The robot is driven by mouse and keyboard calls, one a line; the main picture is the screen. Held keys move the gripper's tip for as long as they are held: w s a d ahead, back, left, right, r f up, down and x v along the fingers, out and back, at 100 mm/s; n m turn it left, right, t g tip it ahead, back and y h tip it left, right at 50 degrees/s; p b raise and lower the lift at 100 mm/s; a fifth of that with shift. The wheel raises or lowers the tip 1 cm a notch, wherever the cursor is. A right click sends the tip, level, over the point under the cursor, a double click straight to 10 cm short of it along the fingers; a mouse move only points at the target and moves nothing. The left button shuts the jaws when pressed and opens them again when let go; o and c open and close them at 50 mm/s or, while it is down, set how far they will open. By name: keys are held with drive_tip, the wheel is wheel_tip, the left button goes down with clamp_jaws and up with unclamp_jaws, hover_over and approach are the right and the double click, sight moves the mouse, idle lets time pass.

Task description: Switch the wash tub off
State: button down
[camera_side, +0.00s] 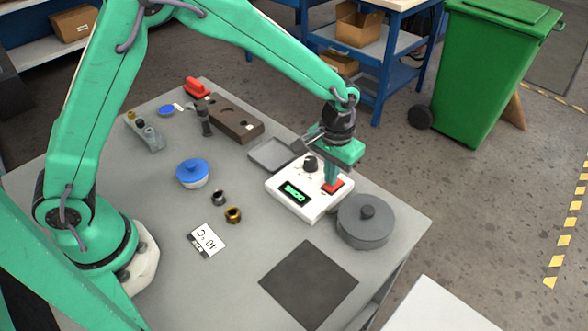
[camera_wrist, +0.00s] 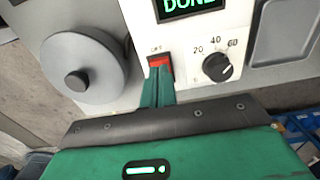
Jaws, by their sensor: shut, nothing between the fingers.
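The white control unit (camera_side: 300,190) stands near the right side of the grey table. Its lit green display reads DONE in the wrist view (camera_wrist: 190,4). A red switch (camera_wrist: 160,61) sits beside a black dial (camera_wrist: 217,67) marked 20, 40, 60. The small lettering above the switch is hard to read. My gripper (camera_wrist: 158,80) is shut and empty, its fingertips right at the red switch's near edge; I cannot tell whether they press it. In the side view my gripper (camera_side: 331,186) points down onto the red switch (camera_side: 341,184), partly hiding it.
A grey lidded round pot (camera_side: 366,222) stands right beside the unit. A shallow grey tray (camera_side: 272,155) lies behind it. A dark mat (camera_side: 309,284), a card reading 40 °C (camera_side: 206,240), two small rings, and a blue-lidded bowl (camera_side: 193,173) lie apart on the table.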

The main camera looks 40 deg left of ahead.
drive_tip(key=shift+f, duration=0.7)
idle(0.6)
drive_tip(key=shift+r, duration=3.55)
drive_tip(key=s+a+r+t, duration=0.3)
drive_tip(key=s+a+r, duration=0.6)
drive_tip(key=a+r, duration=0.25)
drive_tip(key=s+a+r+t, duration=0.2)
drive_tip(key=s+a, duration=0.5)
drive_tip(key=s, duration=0.5)
drive_tip(key=shift+s+r+t, duration=0.2)
drive_tip(key=shift+r+t, duration=0.05)
drive_tip(key=shift+t, duration=0.05)
